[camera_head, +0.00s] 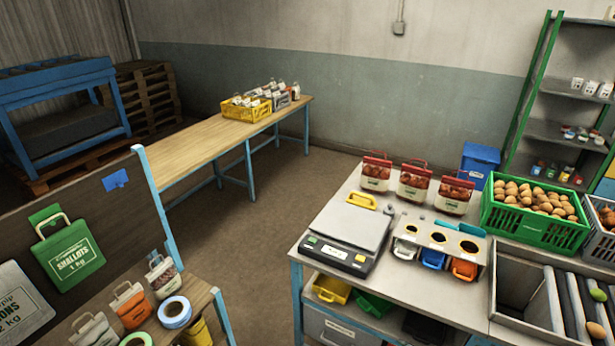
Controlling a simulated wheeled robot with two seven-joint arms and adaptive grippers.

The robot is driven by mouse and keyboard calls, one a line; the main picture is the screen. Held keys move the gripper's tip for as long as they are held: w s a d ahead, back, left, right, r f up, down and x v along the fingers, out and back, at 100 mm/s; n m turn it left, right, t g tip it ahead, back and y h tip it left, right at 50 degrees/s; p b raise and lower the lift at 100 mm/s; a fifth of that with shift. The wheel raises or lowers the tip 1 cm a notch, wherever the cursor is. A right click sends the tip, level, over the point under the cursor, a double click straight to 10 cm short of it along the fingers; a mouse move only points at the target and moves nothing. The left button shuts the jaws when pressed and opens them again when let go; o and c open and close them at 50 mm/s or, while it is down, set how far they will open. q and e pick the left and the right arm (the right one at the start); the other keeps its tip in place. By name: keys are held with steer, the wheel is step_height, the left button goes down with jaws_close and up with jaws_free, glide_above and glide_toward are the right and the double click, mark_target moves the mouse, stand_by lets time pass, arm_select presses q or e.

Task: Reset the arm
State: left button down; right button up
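Neither of my grippers nor any part of my arms shows in the head view. Three red-topped filled sacks stand upright in a row at the back of the right-hand table: the left sack (376,175), the middle sack (414,183) and the right sack (454,193). A flat scale (347,234) lies in front of them with a yellow-handled thing (361,201) at its back edge. A white holder (438,251) with three round openings stands to the scale's right. Nothing is seen held.
A green crate (530,227) of brown produce and a grey sorting trough (512,292) fill the table's right side. A side bench at lower left bears small bags and tape rolls (175,312). A long wooden table (205,146) stands behind. Bare floor (255,230) lies between.

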steer(key=s+d+f+m+g+h, duration=0.1)
steer(key=s+d+f+m+h, duration=0.25)
steer(key=s+f, duration=0.7)
steer(key=s+d+f+m+g+h, duration=0.2)
steer(key=s+d+f+h, duration=0.15)
steer(key=s+f, duration=0.75)
steer(key=s+a+f+m+g, duration=0.1)
steer(key=s+f, duration=0.4)
steer(key=s, duration=0.6)
steer(key=s+a+f+g, duration=0.3)
steer(key=s+f, duration=0.2)
steer(key=s, duration=0.6)
steer(key=s+a+f+m+g, duration=0.1)
steer(key=s+f, duration=0.4)
steer(key=s, duration=0.7)
steer(key=shift+a+m+g, duration=0.35)
steer(key=shift+a+g, duration=0.1)
steer(key=shift+g, duration=0.65)
